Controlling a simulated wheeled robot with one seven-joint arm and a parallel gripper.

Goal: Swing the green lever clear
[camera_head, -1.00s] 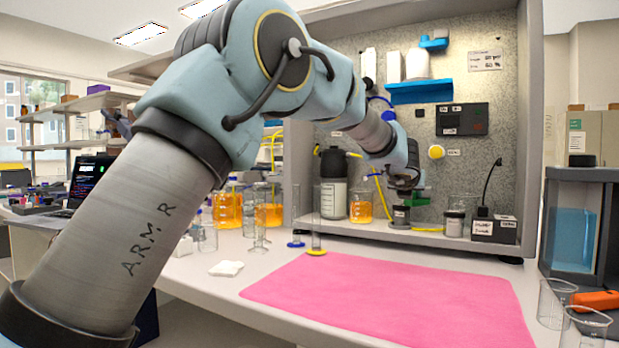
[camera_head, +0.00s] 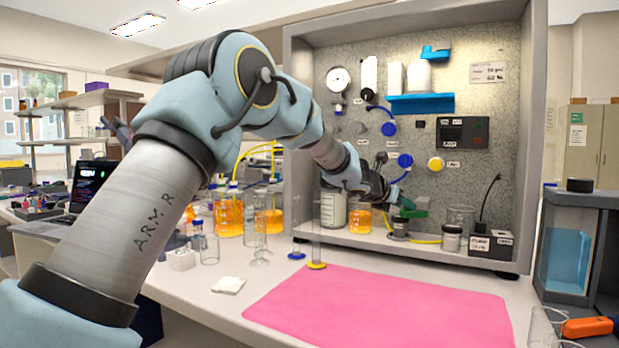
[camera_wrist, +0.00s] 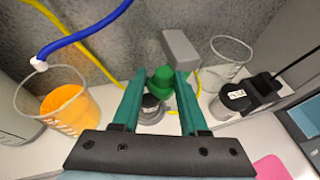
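The green lever part (camera_wrist: 162,76) shows in the wrist view as a rounded green piece with a grey block (camera_wrist: 182,48) behind it. It sits above a small round metal-and-dark fitting (camera_wrist: 151,108) on the shelf. My gripper (camera_wrist: 160,82) has two teal fingers spread apart, one on each side of the green part. I cannot tell whether either finger touches it. In the head view my gripper (camera_head: 391,203) is at the green piece (camera_head: 415,206), low in the cabinet; my wrist hides part of this area.
A beaker of orange liquid (camera_wrist: 62,105) stands close left of my gripper in the wrist view, with blue and yellow tubes nearby. The pink mat (camera_head: 380,308) on the bench is clear.

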